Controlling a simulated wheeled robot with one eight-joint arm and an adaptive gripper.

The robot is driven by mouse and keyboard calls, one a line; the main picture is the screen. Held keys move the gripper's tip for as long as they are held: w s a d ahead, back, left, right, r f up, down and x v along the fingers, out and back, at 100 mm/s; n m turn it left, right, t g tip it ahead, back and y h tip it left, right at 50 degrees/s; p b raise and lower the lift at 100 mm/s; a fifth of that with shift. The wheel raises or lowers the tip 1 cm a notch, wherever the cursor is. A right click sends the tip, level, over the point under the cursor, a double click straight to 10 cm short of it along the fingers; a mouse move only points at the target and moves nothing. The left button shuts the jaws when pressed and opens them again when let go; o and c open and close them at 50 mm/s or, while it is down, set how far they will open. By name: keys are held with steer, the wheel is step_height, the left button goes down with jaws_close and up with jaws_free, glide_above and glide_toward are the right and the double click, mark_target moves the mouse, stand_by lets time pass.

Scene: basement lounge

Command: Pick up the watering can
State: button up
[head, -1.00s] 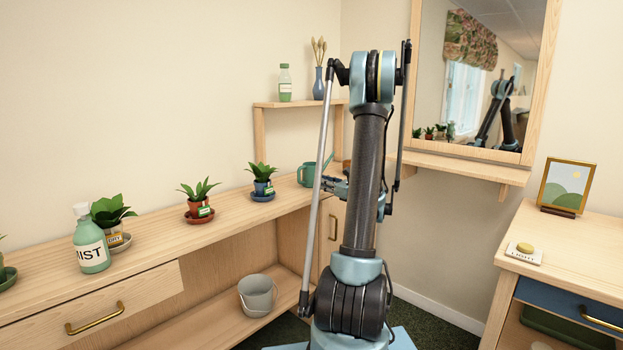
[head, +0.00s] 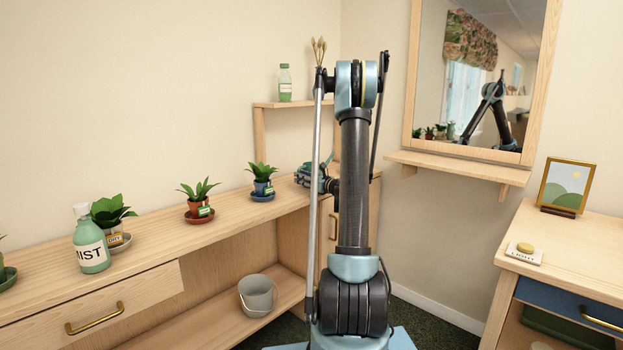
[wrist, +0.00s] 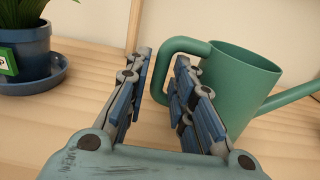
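The green watering can (wrist: 240,88) stands upright on the wooden counter, its spout pointing right in the wrist view. Its handle loop (wrist: 166,68) faces my gripper (wrist: 158,82). My gripper is open, with a clear gap between its two jointed fingers. The upright part of the handle shows in that gap, nearer the right finger, which overlaps the loop's opening. I cannot tell if they touch. In the head view my gripper (head: 310,174) is low over the counter's far end and hides most of the can; only a bit of green spout (head: 330,157) shows.
A plant in a blue pot (head: 263,184) on a saucer stands left of my gripper. A red-potted plant (head: 199,202) and a MIST bottle (head: 90,243) stand further left. A small raised shelf (head: 285,104) with a green bottle (head: 285,82) is above the far end.

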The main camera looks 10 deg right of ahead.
steer(key=shift+x, duration=1.2)
steer(key=shift+c, duration=0.4)
jaws_close()
